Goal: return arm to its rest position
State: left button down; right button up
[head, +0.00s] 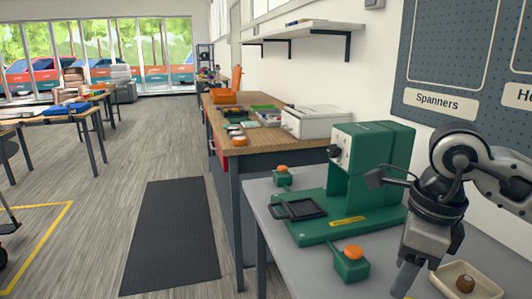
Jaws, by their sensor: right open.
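My right arm comes in from the right edge, and its gripper (422,268) points down over the right part of the grey table (284,236). The right gripper is open and I see nothing between its fingers. It is just left of a small beige tray (438,278), which holds a small brown piece (465,284). I cannot tell whether the gripper touches anything. My left gripper is not in view.
A green press machine (375,150) with a black frame (298,209) stands close behind my right gripper. A wooden workbench (262,140) lies beyond. The dark floor mat (172,235) is clear.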

jog(key=s+a+n+g, duration=0.1)
jog(key=a+n, duration=0.5)
jog(key=n, duration=0.5)
jog(key=s+a+n+g+h+p, duration=0.1)
jog(key=a+n, duration=0.5)
jog(key=n, duration=0.5)
jog(key=shift+a, duration=0.4)
jog(key=shift+f, duration=0.1)
jog(key=shift+a+p, duration=0.1)
jog(key=shift+p, duration=0.2)
